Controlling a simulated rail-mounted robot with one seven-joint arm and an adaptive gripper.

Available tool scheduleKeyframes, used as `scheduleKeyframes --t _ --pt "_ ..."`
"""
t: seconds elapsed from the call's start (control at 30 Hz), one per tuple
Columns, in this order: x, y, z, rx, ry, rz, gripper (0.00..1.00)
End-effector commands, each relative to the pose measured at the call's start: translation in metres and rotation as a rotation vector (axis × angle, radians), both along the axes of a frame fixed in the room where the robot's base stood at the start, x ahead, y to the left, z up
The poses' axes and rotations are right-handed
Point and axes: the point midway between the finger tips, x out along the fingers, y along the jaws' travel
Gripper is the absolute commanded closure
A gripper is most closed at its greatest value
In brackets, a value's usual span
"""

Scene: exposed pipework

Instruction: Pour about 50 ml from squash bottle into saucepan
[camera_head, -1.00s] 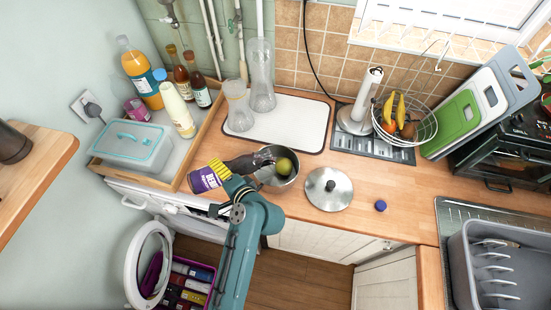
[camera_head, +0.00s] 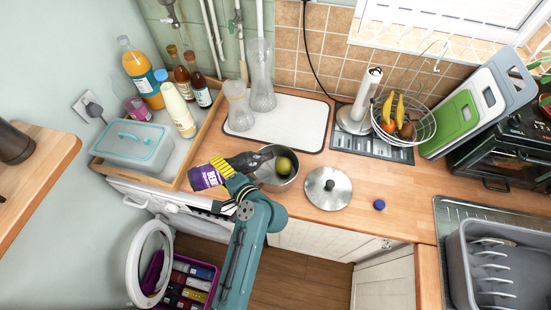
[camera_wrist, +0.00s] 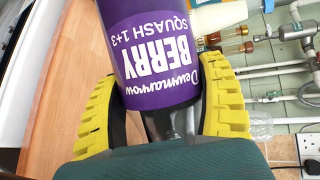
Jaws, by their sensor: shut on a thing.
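The squash bottle (camera_head: 206,177) has a purple label reading "BERRY SQUASH" and a dark body. It is tilted well over, its neck end pointing right at the saucepan's left rim. My gripper (camera_head: 222,168) is shut around the bottle; its yellow fingers lie on either side of the purple label (camera_wrist: 158,55) in the wrist view. The metal saucepan (camera_head: 275,183) stands on the wooden counter, partly hidden by the bottle end. A round yellow-green thing (camera_head: 284,165) shows inside it. I cannot make out a stream or the liquid level.
A metal lid (camera_head: 328,188) and a blue cap (camera_head: 379,205) lie right of the saucepan. Two clear glass vessels (camera_head: 240,107) stand on a white mat (camera_head: 298,118) behind. A wooden tray (camera_head: 187,160) with bottles and a box is at the left. A fruit basket (camera_head: 405,125) stands back right.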

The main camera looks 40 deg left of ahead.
Motion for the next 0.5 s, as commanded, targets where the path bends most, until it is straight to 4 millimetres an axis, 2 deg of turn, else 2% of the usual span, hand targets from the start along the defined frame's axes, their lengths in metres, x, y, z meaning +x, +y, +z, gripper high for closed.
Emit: scheduleKeyframes --t 0.5 --pt "0.0021 -0.0003 0.0107 0.025 0.047 -0.001 0.66"
